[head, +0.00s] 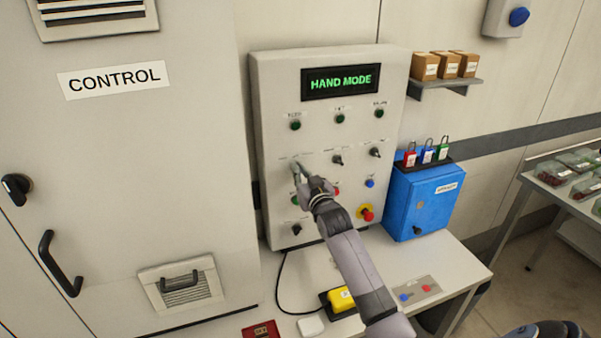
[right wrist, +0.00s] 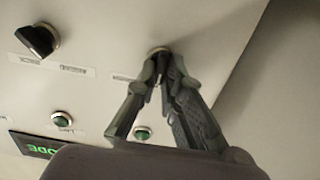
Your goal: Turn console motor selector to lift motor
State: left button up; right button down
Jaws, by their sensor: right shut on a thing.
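The grey console (head: 275,80) stands on the table with its display (head: 340,82) reading "HAND MODE" in green. My right gripper (head: 297,168) is at the left selector of the console's middle row and covers it in the head view. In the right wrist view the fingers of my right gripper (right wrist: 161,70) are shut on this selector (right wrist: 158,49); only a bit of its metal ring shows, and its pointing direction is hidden. The middle selector (head: 337,160) and right selector (head: 375,152) of that row are uncovered. The small labels are too blurred to read. My left gripper is not in view.
Green lamps (head: 340,118) line the console above the selectors. A red and yellow stop button (head: 366,213) and another black selector (head: 296,229) sit lower. A blue box (head: 424,205) with padlocks stands at right. A control cabinet (head: 130,180) stands at left.

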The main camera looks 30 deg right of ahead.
jog(key=c, duration=1.7)
grip_release()
jog(key=v, duration=1.2)
jog(key=shift+f, duration=0.15)
